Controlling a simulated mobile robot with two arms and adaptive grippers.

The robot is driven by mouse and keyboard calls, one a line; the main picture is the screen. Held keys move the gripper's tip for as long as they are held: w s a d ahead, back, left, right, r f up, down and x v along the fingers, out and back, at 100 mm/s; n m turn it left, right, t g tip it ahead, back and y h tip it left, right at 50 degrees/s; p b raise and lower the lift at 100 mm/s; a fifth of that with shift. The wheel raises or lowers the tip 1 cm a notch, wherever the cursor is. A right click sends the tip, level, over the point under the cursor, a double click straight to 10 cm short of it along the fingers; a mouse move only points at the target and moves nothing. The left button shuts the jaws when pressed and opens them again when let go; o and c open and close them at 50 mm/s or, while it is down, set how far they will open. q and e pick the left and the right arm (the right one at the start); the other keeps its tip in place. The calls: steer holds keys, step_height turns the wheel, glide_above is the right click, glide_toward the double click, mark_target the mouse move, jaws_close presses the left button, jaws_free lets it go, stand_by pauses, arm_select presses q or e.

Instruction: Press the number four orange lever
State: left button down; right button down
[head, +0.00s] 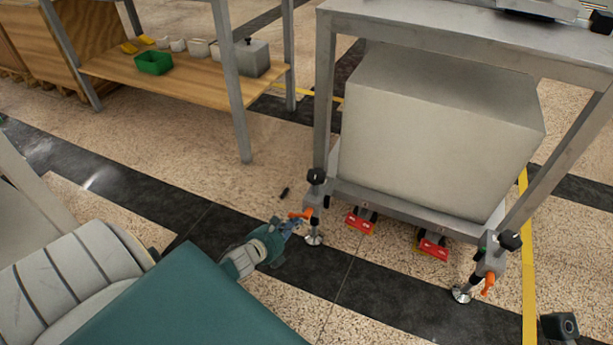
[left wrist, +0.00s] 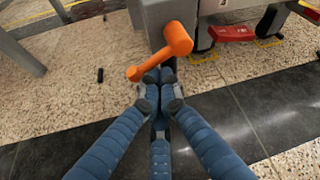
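An orange lever (head: 301,214) is on the near left leg of the metal frame; it also shows large in the left wrist view (left wrist: 172,45), slanting down to the left. My left gripper (head: 291,226) is right at this lever. In the left wrist view its blue fingers (left wrist: 158,76) are drawn together, with nothing seen between them. The fingertips are just below the lever; I cannot tell whether they touch it. A second orange lever (head: 488,284) is on the near right leg. I can read no number on either lever. My right gripper is not seen.
The metal frame (head: 425,208) holds a large grey box (head: 435,125). Red pedals (head: 360,221) (head: 433,248) sit low along its near side. A small black object (head: 284,193) lies on the floor. A wooden-shelf table (head: 190,78) stands at the back left.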

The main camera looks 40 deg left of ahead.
arm_select(q)
steer(key=shift+a+r+y, duration=0.3)
steer(key=shift+r, duration=0.05)
steer(key=shift+d, duration=0.15)
steer(key=shift+w+d+r+p, duration=0.2)
steer(key=shift+d+p, duration=0.2)
steer(key=shift+d, duration=0.25)
steer(key=shift+f, duration=0.1)
